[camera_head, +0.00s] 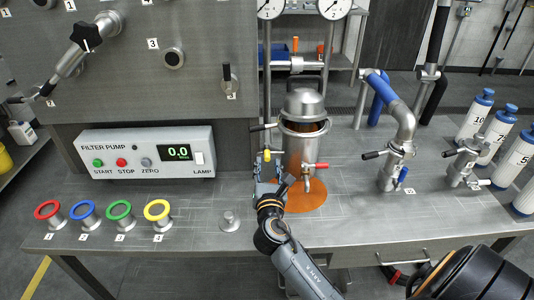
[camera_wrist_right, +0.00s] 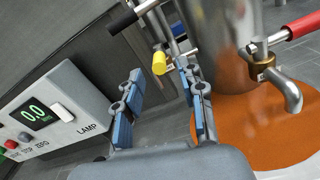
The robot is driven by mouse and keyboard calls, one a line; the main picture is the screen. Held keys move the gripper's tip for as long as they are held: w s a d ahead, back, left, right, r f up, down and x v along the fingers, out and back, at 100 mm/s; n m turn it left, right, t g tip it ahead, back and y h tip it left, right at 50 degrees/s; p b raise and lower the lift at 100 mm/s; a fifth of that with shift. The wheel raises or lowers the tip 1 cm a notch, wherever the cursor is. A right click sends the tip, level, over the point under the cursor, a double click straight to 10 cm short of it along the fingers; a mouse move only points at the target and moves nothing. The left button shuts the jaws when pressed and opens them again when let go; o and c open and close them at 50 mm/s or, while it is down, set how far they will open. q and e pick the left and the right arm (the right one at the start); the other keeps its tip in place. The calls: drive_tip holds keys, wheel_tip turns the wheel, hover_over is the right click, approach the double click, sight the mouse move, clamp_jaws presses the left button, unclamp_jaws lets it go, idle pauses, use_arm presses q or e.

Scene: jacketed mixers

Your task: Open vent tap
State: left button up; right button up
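No label in view says which tap is the vent tap. A small yellow-ended tap (camera_head: 267,155) sits on the thin pipe left of the steel vessel (camera_head: 303,140); it also shows in the right wrist view (camera_wrist_right: 160,63). A black-handled tap (camera_head: 263,127) is above it on the same pipe. A red-handled tap (camera_head: 315,167) is low on the vessel's front. My right gripper (camera_head: 270,178) is just below the yellow tap. In the right wrist view the gripper (camera_wrist_right: 158,105) has its fingers apart and nothing between them, with the yellow tap beyond the tips. My left gripper is out of view.
An orange puddle (camera_head: 308,196) lies on the bench under the vessel. The filter pump box (camera_head: 148,152) stands left, with coloured ring knobs (camera_head: 120,211) in front. Steel valves (camera_head: 393,160) and white bottles (camera_head: 475,117) are to the right. Bare bench lies between puddle and valves.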

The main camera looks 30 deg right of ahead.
sight(267, 155)
drive_tip(key=x, duration=0.4)
drive_tip(key=shift+w+r, duration=0.1)
drive_tip(key=shift+w+d, duration=0.35)
drive_tip(key=shift+w, duration=0.1)
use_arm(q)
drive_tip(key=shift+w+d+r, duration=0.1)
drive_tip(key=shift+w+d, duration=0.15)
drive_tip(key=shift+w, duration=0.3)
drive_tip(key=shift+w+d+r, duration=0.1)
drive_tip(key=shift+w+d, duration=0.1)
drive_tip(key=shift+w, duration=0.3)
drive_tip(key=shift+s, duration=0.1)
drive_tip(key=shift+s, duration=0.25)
use_arm(e)
clamp_jaws()
